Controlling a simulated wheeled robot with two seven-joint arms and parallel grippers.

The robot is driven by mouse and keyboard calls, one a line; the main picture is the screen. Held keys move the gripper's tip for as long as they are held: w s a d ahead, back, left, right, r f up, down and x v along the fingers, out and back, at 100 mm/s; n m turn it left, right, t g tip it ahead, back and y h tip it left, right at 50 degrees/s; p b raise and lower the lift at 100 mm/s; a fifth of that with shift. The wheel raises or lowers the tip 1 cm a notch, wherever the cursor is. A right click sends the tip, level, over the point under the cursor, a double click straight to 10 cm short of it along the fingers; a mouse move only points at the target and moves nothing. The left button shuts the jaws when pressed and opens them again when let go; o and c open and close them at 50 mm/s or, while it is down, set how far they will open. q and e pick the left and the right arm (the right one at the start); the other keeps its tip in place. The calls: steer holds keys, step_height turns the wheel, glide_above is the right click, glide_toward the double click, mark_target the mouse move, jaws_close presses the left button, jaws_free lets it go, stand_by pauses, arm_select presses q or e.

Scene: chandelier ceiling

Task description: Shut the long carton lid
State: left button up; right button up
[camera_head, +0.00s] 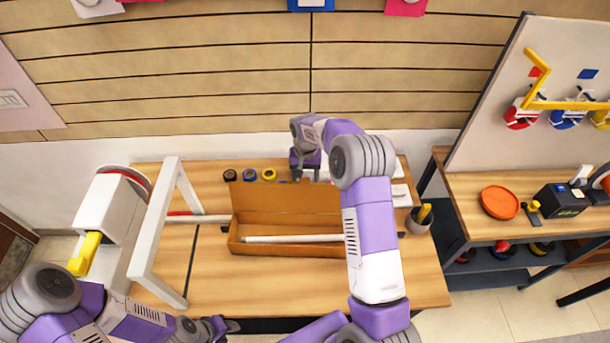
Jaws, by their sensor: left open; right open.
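A long brown carton (280,247) lies open on the wooden table, its long side running left to right. Its lid (285,197) stands raised along the far edge. A white rod (293,239) lies inside the carton. My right arm crosses in front of the carton's right end and hides it. My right gripper (306,172) is open behind the lid, near the table's far edge, pointing down; whether it touches the lid cannot be told. My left gripper (228,326) is open and low at the table's front edge, left of and nearer than the carton.
A white frame (160,230) stands left of the carton, with another white rod (198,219) beside it. Several tape rolls (249,174) sit behind the lid. A grey cup (418,220) stands at the table's right. A side table (465,205) is further right. The table's front is mostly clear.

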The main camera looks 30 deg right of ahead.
steer(key=shift+f, duration=0.45)
jaws_close()
